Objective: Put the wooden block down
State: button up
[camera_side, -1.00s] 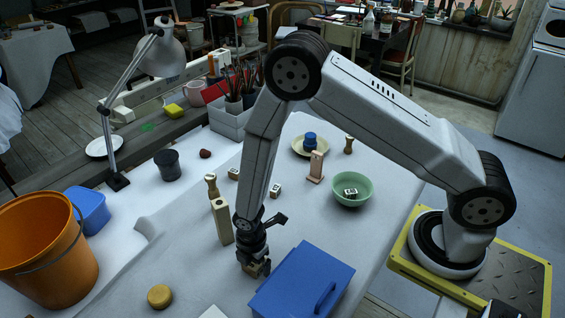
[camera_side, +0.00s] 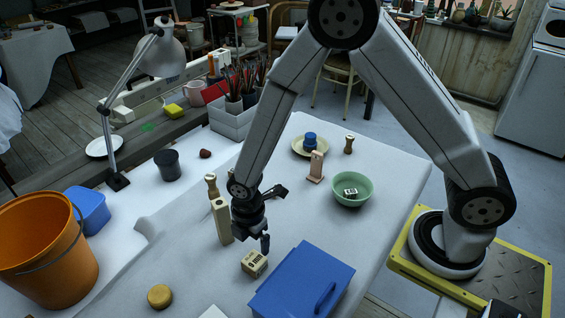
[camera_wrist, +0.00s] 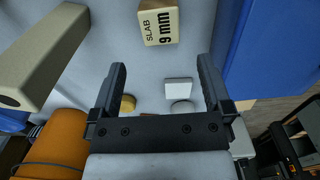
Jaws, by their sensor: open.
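The wooden block (camera_side: 254,264) is a small pale cuboid with dark marks, resting on the white-covered table left of the blue box. In the wrist view, the block (camera_wrist: 159,24) shows the print "SLAB 9 mm" and lies beyond the fingertips, near the top edge. My gripper (camera_side: 251,240) is above the block and apart from it. In the wrist view, my gripper (camera_wrist: 162,68) has its two fingers spread wide with nothing between them.
A tall wooden piece with a hole (camera_side: 221,221) stands close left of my gripper. A blue box (camera_side: 301,283) lies close right. A yellow disc (camera_side: 160,296), an orange bucket (camera_side: 45,250) and a green bowl (camera_side: 352,190) stand farther off.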

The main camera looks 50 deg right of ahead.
jog(key=shift+r, duration=1.35)
jog(key=s+d+r+m+t, duration=0.1)
jog(key=s+d+r+m, duration=0.2)
jog(key=m, duration=0.6)
jog(key=s+d+r+m+t, duration=0.1)
jog(key=s+d+r+m, duration=0.3)
jog(key=d+r+m, duration=0.4)
jog(key=shift+s+d+m+t, duration=0.25)
jog(key=shift+d+m, duration=0.25)
jog(key=shift+d, duration=0.25)
jog(key=shift+w, duration=0.1)
